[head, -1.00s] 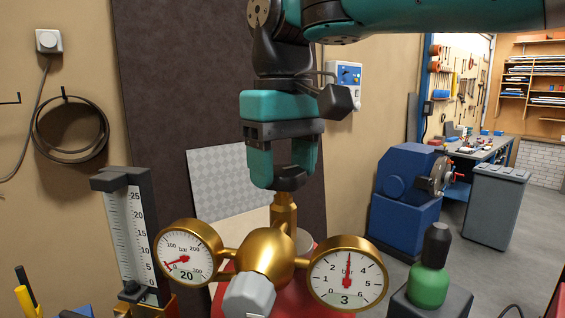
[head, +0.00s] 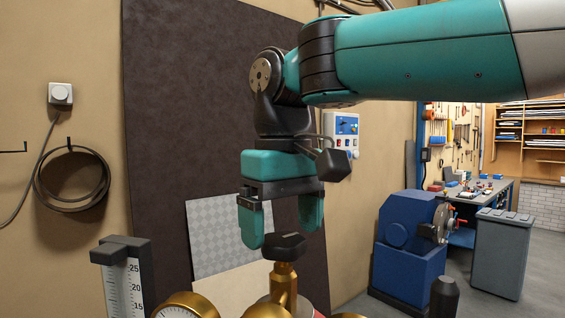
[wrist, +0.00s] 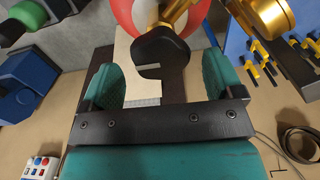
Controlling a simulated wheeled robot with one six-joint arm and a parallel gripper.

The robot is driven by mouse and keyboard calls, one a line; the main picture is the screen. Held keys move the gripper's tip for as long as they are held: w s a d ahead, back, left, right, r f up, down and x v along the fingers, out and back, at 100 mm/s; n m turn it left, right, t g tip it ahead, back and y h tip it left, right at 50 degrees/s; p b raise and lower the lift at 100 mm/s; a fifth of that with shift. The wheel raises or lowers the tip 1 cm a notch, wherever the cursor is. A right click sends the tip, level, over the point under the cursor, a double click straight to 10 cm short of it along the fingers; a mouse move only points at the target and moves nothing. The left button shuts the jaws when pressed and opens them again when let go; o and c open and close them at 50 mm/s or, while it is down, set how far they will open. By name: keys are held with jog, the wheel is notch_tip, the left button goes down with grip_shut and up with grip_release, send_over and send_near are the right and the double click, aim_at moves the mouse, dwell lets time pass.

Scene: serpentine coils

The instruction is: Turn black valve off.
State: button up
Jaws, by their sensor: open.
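The black valve (head: 284,247) is a dark knob on top of a brass stem, in the lower middle of the head view. In the wrist view the black valve (wrist: 161,57) shows beyond the fingertips, between the two lines of the fingers. My gripper (head: 281,236) has teal fingers and hangs pointing down just above the knob. The fingers are spread apart with nothing held. In the wrist view my gripper (wrist: 160,82) is open, with a finger on each side. Whether a finger touches the knob cannot be told.
The brass gauge body (head: 268,311) is cut off at the bottom of the head view. A blue machine (head: 408,240) and a grey bin (head: 498,250) are farther back at right.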

aim_at(282, 238)
notch_tip(282, 238, up, 10)
jog(key=shift+r+p, duration=0.25)
jog(key=shift+p, duration=0.15)
jog(key=shift+s, duration=0.1)
